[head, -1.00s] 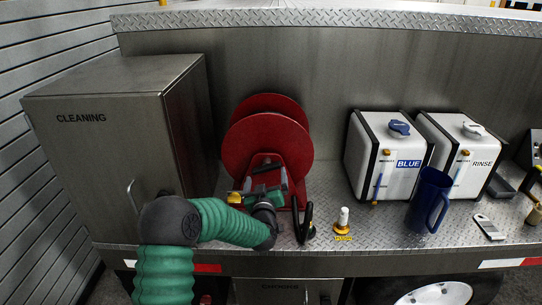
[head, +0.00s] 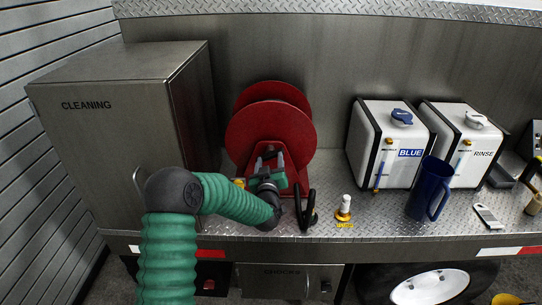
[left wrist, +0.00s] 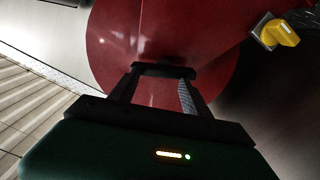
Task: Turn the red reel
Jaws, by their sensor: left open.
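The red reel (head: 271,138) stands upright on the metal deck, with two round flanges and a red stand at its front. It fills much of the left wrist view (left wrist: 215,75). My left gripper (head: 270,158) is in front of the reel's lower middle, and its fingers overlap the reel in the picture. My right gripper is not in view.
A steel CLEANING cabinet (head: 110,120) stands close at the left. A black hook-shaped piece (head: 304,212) and a white-topped fitting (head: 344,208) are right of the gripper. BLUE (head: 376,130) and RINSE (head: 452,130) tanks and a blue jug (head: 428,185) stand further right. A yellow knob (left wrist: 281,33) shows beside the reel.

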